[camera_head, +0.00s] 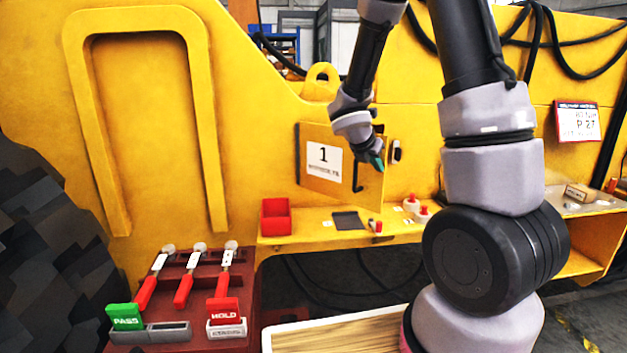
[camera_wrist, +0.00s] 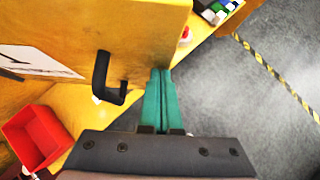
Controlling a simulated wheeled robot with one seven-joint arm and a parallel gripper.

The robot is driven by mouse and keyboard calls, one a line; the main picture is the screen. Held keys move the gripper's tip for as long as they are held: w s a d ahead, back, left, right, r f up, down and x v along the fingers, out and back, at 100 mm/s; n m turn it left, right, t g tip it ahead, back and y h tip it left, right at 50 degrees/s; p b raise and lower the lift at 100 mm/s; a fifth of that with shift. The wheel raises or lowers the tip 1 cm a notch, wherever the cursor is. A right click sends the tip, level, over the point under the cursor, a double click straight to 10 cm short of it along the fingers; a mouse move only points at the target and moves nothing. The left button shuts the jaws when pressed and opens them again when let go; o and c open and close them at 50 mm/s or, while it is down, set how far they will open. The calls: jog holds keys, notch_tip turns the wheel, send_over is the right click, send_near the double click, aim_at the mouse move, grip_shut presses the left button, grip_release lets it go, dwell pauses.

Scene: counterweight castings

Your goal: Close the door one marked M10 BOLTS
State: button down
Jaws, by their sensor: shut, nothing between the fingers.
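The yellow door (camera_head: 345,193) bears a white label with a large 1; the small print below it is too small to read. The door stands ajar, swung out from the yellow body, with its hinge side at left. Its black handle (camera_head: 357,178) is near the free edge, and the handle also shows in the wrist view (camera_wrist: 101,75). My gripper (camera_head: 377,161) has teal fingers, shut and empty, at the door's free edge. In the wrist view the fingers (camera_wrist: 160,85) are right of the handle, beside the door edge; whether they touch it I cannot tell.
A yellow ledge below the door holds a red bin (camera_head: 276,217), a dark pad (camera_head: 348,220) and small red-and-white items (camera_head: 411,203). A black catch (camera_head: 396,151) is on the body right of the door.

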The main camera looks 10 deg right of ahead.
jog(key=w+d+n+t+y, duration=0.1)
jog(key=w+d, duration=0.5)
jog(key=w, duration=0.3)
jog(key=w+d+n+t+y, duration=0.1)
jog(key=w+d+n, duration=0.1)
jog(key=w+d, duration=0.5)
jog(key=shift+w+d+n, duration=0.25)
jog(key=shift+w+n, duration=0.05)
jog(key=shift+w, duration=1.35)
